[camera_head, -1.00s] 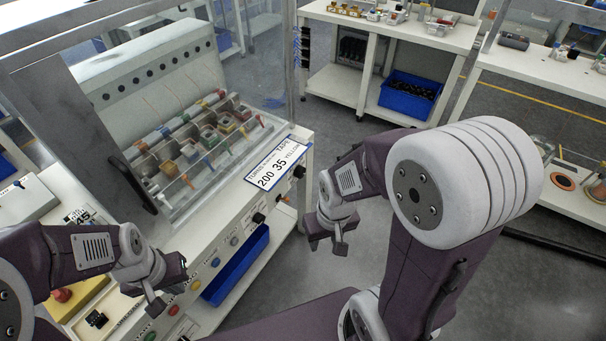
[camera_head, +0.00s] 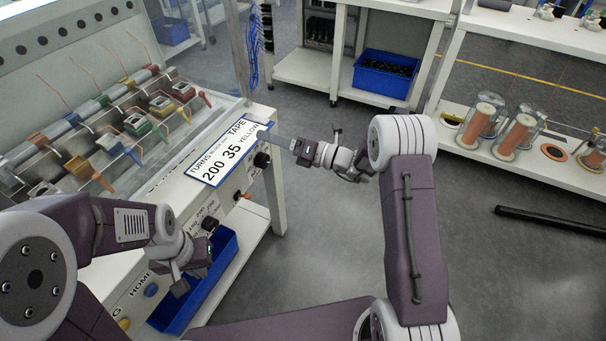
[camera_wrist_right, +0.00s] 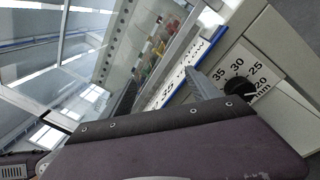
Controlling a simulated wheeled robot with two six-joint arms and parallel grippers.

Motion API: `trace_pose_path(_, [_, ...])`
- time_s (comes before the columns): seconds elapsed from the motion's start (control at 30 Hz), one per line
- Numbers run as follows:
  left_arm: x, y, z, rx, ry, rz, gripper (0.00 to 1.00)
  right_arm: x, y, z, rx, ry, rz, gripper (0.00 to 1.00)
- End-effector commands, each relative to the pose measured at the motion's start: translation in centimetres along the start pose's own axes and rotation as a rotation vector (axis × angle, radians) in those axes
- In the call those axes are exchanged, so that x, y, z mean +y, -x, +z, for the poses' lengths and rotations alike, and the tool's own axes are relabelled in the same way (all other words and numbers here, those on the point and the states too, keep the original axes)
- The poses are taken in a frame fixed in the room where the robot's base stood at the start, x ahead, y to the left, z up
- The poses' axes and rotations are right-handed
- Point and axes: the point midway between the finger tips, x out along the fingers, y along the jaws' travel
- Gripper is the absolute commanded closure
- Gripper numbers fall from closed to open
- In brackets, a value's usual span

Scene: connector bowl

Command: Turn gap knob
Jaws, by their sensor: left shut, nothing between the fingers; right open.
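A black knob (camera_wrist_right: 238,88) with a printed scale of 20, 25, 30 and 35 mm is on the white panel at the right of the right wrist view. It appears to be the black knob (camera_head: 262,160) at the right end of the machine's front in the head view. My right gripper (camera_head: 296,147) is open beside that end, pointing left at the panel. In the wrist view its fingers (camera_wrist_right: 165,90) are spread and empty, with the knob outside them to the right. My left gripper (camera_head: 178,278) is shut and empty in front of the panel.
Another black knob (camera_head: 209,223) and a blue button (camera_head: 151,290) sit further left on the panel. A sign (camera_head: 228,152) reads 200, 35 and YELLOW. A blue bin (camera_head: 205,285) lies below the panel.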

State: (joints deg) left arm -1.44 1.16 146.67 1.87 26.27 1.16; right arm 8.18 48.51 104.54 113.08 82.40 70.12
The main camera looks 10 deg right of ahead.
Motion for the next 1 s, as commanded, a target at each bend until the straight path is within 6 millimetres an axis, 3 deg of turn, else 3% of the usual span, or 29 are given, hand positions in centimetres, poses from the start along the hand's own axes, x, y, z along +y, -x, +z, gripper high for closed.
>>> trace_pose_path(0.03, [-0.1,-4.5,0.5,0.0,0.0,0.0,1.0,-6.4,1.0,-3.6,-0.04,-0.044,-0.041,0.3])
trace_pose_path(0.1, [-0.1,-6.4,0.7,0.0,0.0,0.0,1.0,-10.6,2.1,-6.5,-0.049,-0.093,-0.078,0.3])
trace_pose_path(0.2, [-0.2,-7.8,0.8,0.0,0.0,0.0,1.0,-13.5,3.3,-9.2,-0.048,-0.141,-0.109,0.3])
trace_pose_path(0.47, [-0.2,-7.8,0.8,0.001,0.0,0.0,1.0,-13.8,3.3,-9.2,-0.05,-0.145,-0.116,0.3])
trace_pose_path(0.8, [-0.2,-10.0,1.0,0.001,0.0,0.0,1.0,-14.7,-3.1,-9.2,-0.047,-0.143,-0.114,0.3])
trace_pose_path(1.0, [-0.2,-10.5,1.1,0.001,0.0,0.0,1.0,-14.8,-5.2,-9.0,-0.048,-0.144,-0.116,0.3])
